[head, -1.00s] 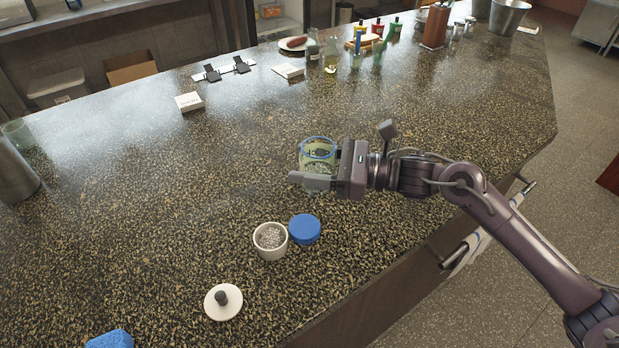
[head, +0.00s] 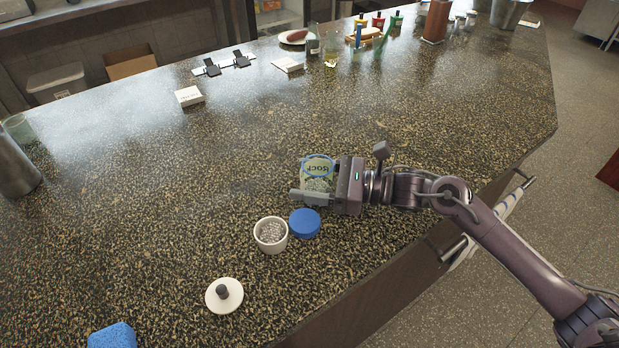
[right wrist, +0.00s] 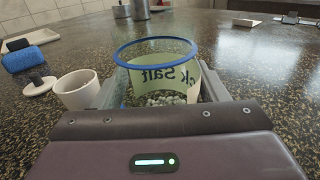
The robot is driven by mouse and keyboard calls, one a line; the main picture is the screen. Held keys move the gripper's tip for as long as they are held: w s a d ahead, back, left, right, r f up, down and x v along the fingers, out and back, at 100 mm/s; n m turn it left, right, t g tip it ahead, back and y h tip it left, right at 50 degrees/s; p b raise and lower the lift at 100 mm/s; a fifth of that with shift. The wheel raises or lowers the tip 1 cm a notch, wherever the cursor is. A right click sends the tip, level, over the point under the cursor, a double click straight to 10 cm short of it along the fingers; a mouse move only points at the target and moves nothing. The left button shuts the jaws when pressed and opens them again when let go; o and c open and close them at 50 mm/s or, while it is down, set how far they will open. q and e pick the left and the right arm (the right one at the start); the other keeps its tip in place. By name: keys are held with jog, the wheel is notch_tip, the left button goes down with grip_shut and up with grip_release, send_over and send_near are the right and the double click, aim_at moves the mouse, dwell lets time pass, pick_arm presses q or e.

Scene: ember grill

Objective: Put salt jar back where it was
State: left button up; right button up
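The salt jar (head: 318,170) is a clear, open jar with a blue rim, a pale green label and coarse salt in its bottom. My right gripper (head: 322,180) is shut around its sides, and the jar also shows between the fingers in the right wrist view (right wrist: 158,75). I cannot tell whether its base touches the counter. A round blue lid (head: 305,223) lies on the counter just in front of the gripper. My left gripper is not in view.
A white lid with a dark knob (head: 224,295) and a blue sponge (head: 112,336) lie at the front left. A small white box (head: 189,96) stands farther back. Bottles and a plate (head: 294,37) are at the far edge. The middle of the counter (head: 210,170) is clear.

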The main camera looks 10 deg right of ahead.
jog(key=shift+o, duration=1.1)
jog(key=shift+d+r, duration=0.15)
jog(key=b+v, duration=0.2)
jog(key=v, duration=0.8)
jog(key=shift+s, duration=0.1)
jog(key=shift+v, duration=0.85)
